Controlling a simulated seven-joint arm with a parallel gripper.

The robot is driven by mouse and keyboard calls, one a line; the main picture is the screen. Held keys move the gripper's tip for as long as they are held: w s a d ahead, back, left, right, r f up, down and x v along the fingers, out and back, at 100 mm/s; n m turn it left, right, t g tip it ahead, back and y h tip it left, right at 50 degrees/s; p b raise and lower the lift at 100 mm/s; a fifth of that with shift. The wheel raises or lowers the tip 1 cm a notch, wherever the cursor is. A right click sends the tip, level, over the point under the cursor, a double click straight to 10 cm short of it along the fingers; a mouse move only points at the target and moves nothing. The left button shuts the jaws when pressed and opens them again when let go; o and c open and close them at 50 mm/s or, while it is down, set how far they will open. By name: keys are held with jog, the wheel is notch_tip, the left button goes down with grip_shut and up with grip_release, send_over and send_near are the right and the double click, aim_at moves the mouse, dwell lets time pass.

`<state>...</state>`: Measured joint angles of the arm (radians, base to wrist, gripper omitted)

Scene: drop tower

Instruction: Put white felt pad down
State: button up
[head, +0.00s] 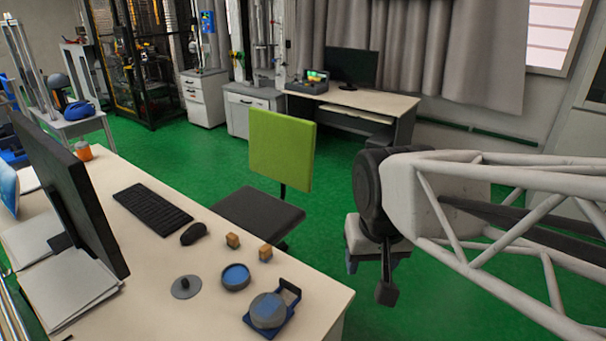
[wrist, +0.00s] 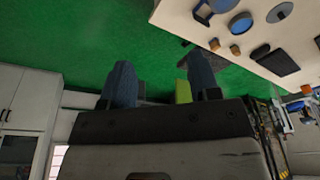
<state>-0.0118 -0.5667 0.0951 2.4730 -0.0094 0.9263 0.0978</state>
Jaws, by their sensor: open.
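I cannot make out a white felt pad in either view. My gripper (wrist: 162,82) is open, its two blue-grey fingers apart with nothing held between them. In the head view my gripper (head: 386,280) hangs over the green floor, to the right of the desk (head: 322,293) and apart from it. On the desk lie a grey disc with a knob (head: 186,287), a round grey dish with a blue inside (head: 235,277) and a blue-topped round piece (head: 268,310) on a dark blue holder (head: 288,292).
Two wooden cubes (head: 232,240) (head: 265,252), a mouse (head: 194,233), a keyboard (head: 152,207) and a monitor (head: 75,195) are on the desk. A chair with a green back (head: 281,150) stands behind it. The desk's front middle is bare.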

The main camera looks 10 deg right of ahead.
jog(key=s, duration=0.4)
jog(key=shift+d+f+n, duration=0.2)
jog(key=shift+d+n, duration=0.15)
jog(key=shift+n, duration=0.05)
dwell(0.9)
jog(key=shift+o, duration=0.5)
jog(key=shift+w, duration=0.15)
